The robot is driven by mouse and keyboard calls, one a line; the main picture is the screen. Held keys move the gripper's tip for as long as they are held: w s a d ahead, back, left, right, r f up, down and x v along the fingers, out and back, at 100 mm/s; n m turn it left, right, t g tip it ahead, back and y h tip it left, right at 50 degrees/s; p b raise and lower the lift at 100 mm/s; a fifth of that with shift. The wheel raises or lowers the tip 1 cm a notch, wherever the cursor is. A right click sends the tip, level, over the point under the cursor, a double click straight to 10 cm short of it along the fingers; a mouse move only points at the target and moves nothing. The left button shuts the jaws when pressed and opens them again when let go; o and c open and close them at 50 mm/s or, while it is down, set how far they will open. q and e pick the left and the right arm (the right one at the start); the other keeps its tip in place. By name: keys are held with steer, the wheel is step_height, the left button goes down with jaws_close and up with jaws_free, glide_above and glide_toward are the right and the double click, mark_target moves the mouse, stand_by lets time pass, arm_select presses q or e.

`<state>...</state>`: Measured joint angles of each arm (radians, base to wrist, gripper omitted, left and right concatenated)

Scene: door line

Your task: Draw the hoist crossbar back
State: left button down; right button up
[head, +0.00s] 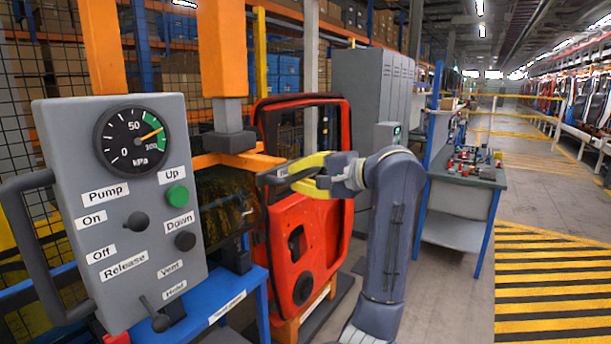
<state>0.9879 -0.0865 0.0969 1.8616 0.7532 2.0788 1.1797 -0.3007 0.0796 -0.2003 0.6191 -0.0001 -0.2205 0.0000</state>
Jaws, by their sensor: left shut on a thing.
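The orange hoist crossbar (235,159) sits below a grey block under the orange hoist column (222,50). One end points right, toward my gripper. My left gripper (284,177) has yellow fingers and reaches this end from the right, in front of the red door. Its fingers are closed around a dark grey piece at the crossbar's end; the exact contact is small and hard to see. The grey control box (120,215) carries a gauge with its needle in the green band, plus Pump, Up, Down and Release controls. My right gripper is not in view.
The red car door (297,240) stands upright right behind my gripper. A blue stand (235,306) is below the hoist. Grey lockers (362,90) and a workbench (465,170) stand farther right. The striped floor (545,285) at right is clear.

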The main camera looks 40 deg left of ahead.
arm_select(q)
steer(key=shift+w+d, duration=0.1)
steer(key=c, duration=1.5)
jaws_free()
steer(key=shift+d, duration=0.15)
steer(key=shift+o, duration=0.9)
steer(key=v, duration=1.1)
steer(key=shift+d, duration=0.4)
